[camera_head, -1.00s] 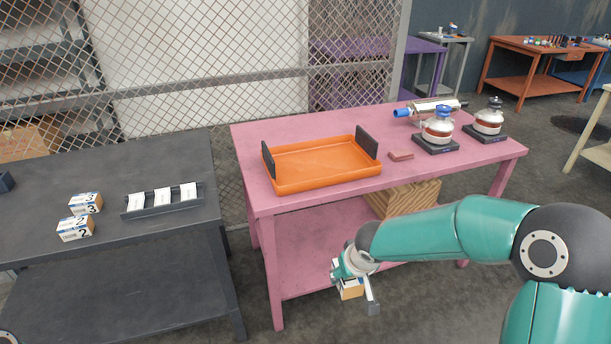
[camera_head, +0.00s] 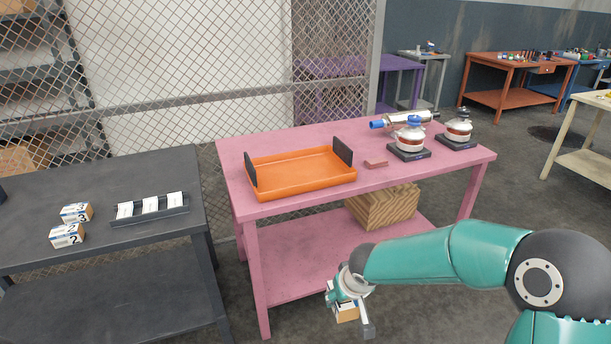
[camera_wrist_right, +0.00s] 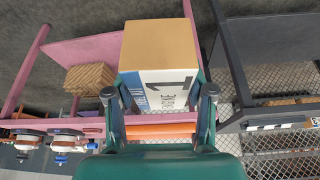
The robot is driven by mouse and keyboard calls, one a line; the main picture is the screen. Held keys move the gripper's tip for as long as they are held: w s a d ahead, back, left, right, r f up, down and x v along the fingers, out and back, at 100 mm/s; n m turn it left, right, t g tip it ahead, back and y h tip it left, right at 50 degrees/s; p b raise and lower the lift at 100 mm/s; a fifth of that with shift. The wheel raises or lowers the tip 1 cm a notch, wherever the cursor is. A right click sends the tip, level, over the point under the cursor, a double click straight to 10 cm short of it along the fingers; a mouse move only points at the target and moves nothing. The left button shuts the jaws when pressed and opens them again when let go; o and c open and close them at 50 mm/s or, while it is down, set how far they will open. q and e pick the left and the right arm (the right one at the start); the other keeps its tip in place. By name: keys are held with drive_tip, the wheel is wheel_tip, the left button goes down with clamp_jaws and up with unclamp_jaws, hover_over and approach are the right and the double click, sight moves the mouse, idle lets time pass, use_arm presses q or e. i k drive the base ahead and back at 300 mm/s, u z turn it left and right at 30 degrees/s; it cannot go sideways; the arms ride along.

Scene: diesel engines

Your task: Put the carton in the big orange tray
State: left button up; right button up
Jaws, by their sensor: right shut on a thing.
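The carton (camera_wrist_right: 158,62) is a small box with a tan face and a white and blue side marked 1. My right gripper (camera_wrist_right: 159,95) is shut on it in the right wrist view. In the head view my right gripper (camera_head: 348,300) holds the carton (camera_head: 346,313) low, in front of the pink table and below its top. The big orange tray (camera_head: 302,186) lies on the pink table's left half, with black end plates left and right. It looks empty. My left gripper is not in view.
The pink table (camera_head: 290,207) also bears a small reddish block (camera_head: 376,163) and two jar-like parts on black bases (camera_head: 408,152). A wooden block (camera_head: 383,206) is on its lower shelf. The dark table (camera_head: 150,235) at left holds two cartons (camera_head: 67,235) and a rack (camera_head: 150,208).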

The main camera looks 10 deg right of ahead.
sight(317, 170)
drive_tip(key=z, duration=0.05)
drive_tip(key=i, duration=0.9)
drive_tip(key=u, duration=0.1)
